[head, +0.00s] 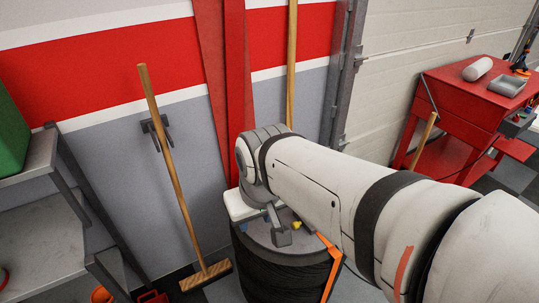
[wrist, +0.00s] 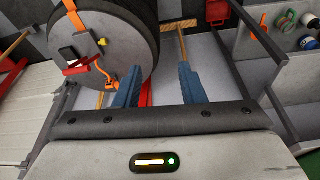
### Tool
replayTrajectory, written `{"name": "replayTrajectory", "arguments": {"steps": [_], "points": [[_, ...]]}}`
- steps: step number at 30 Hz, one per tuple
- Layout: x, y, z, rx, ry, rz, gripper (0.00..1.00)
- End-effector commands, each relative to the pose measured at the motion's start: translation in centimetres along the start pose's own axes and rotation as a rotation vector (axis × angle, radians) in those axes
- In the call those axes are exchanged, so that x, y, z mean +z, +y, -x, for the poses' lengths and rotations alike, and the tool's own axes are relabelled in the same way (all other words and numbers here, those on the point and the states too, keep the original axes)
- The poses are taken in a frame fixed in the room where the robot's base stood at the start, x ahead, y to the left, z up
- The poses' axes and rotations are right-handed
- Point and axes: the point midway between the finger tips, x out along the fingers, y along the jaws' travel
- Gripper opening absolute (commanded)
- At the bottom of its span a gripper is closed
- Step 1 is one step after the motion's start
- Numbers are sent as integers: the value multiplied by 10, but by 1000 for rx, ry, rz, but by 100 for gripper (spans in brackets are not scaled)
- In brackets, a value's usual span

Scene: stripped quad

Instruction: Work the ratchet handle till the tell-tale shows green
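A small yellow knob (wrist: 103,42) is also on that top. I cannot make out a green or other tell-tale on the ratchet. My gripper (wrist: 158,68) is open and empty, its blue fingers apart, to the right of the handle and not touching it. In the head view my arm hides most of the ratchet; the orange strap (head: 330,251) shows on the stack's right.
A broom (head: 172,170) leans on the wall left of the tyre stack (head: 282,278). Grey shelving (head: 40,210) with a green box (head: 10,135) stands at the far left. A red cart (head: 455,125) stands at the right by the shutter door.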

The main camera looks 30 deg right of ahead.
Motion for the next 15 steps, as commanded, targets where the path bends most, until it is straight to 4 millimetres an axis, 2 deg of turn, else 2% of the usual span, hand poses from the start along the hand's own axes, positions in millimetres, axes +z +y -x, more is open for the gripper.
{"name": "replayTrajectory", "arguments": {"steps": [2, 5, 8, 11, 15], "points": [[0, 0, 0, 0, 0, 0, 36], [0, 1, -3, 6, -9, 6, 43], [3, 10, -17, 44, -59, 44, 43], [7, 30, -44, 127, -165, 127, 43], [11, 73, -90, 305, -382, 293, 43]]}}
